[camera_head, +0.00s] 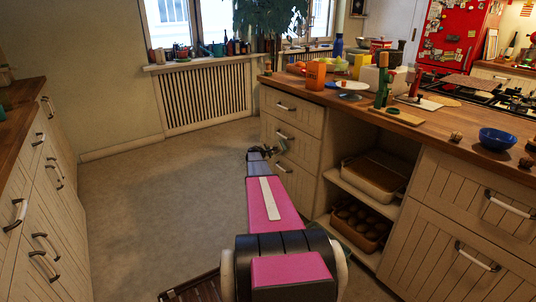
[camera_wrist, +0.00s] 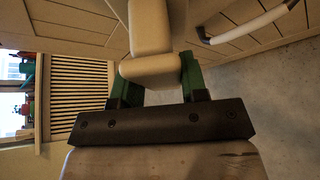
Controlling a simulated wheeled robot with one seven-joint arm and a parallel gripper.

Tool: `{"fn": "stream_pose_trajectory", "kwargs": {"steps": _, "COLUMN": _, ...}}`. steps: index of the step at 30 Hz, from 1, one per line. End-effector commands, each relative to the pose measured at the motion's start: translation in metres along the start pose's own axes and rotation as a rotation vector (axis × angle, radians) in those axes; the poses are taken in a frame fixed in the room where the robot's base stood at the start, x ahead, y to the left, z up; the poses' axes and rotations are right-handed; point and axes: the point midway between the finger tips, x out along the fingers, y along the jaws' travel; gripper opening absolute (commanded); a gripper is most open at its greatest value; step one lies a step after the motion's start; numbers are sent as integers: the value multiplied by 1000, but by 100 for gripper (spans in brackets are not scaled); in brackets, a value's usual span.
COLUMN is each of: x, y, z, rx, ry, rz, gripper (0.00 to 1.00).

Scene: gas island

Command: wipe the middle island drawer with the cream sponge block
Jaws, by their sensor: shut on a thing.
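The island's middle drawer (camera_head: 297,141) is a cream plank front, closed, with a curved metal handle, between a top and a bottom drawer. My gripper (camera_head: 266,153) is in front of the island's drawer stack, around the middle and bottom drawers, small and partly hidden by my arm. In the wrist view my gripper (camera_wrist: 154,75) has green fingers shut on the cream sponge block (camera_wrist: 152,68), which extends away from the fingers toward the cream wooden fronts. A drawer handle (camera_wrist: 250,24) is at upper right there. Whether the block touches a front cannot be told.
The island worktop (camera_head: 440,128) carries an orange cup (camera_head: 316,75), a green bottle (camera_head: 382,82) and a blue bowl (camera_head: 497,141). Open shelves (camera_head: 340,180) with trays are right of the drawers. Grey floor (camera_head: 170,190) is clear at left, toward the radiator cover (camera_head: 205,98).

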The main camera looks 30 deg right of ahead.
Motion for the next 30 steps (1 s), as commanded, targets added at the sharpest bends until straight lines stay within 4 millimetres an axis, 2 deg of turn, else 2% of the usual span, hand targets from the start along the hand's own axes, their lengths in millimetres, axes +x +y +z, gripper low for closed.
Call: {"fn": "stream_pose_trajectory", "kwargs": {"steps": 30, "x": 12, "y": -1, "z": 8, "rx": -1, "ry": 0, "rz": 0, "gripper": 0}}
